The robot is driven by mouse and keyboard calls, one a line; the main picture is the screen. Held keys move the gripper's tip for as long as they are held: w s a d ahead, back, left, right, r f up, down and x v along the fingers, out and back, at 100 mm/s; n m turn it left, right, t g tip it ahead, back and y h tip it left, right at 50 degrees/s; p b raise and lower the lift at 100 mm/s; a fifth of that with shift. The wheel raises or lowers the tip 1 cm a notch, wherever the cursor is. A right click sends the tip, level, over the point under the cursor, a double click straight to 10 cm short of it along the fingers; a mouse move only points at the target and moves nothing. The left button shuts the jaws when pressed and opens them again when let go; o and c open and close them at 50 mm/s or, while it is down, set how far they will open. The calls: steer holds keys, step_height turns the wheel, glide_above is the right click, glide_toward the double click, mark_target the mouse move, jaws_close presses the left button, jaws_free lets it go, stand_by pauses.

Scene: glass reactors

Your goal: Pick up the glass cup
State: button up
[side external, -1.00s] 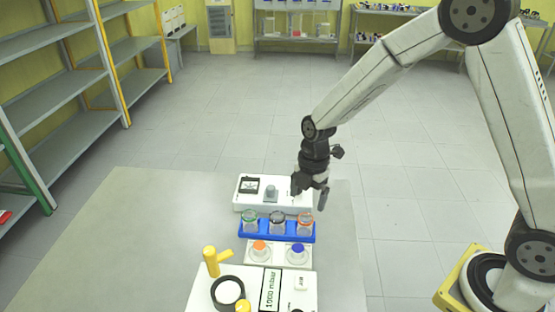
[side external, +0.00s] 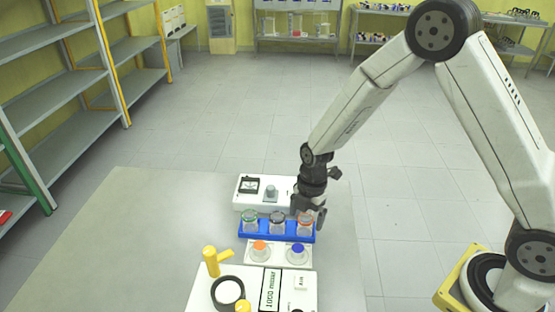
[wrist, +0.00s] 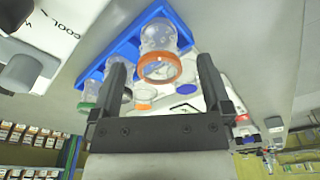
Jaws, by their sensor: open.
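Three glass cups stand in a row in a blue rack. The left cup (side external: 249,218) has a green rim, the middle cup (side external: 277,219) a dark rim and the right cup (side external: 305,220) an orange-red rim. My gripper (side external: 311,206) is just behind and above the right end of the blue rack (side external: 268,237), close to the orange-rimmed cup. In the wrist view my gripper (wrist: 162,85) is open, and the orange-rimmed cup (wrist: 160,45) shows between its two fingers. The fingers look apart from the cup, though contact is hard to judge.
A white device with a dial (side external: 241,194) stands behind the rack. In front are a white holder with an orange-capped flask (side external: 260,252) and a blue-capped flask (side external: 297,256), then a pressure unit with a display (side external: 270,290) and yellow valve (side external: 211,262). The table's left side (side external: 130,240) is clear.

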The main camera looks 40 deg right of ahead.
steer(key=shift+a+f, duration=0.1)
steer(key=shift+f, duration=0.75)
steer(key=c, duration=1.3)
steer(key=shift+r, duration=0.1)
steer(key=shift+r, duration=0.7)
steer(key=shift+s+d+r, duration=0.25)
steer(key=shift+s+r, duration=1.65)
steer(key=shift+s, duration=0.4)
steer(key=shift+s+d+r, duration=0.2)
steer(key=shift+s+r, duration=1.7)
steer(key=shift+s, duration=0.45)
steer(key=shift+s+d+r, duration=0.25)
steer(key=shift+s+r, duration=1.65)
steer(key=shift+s, duration=0.4)
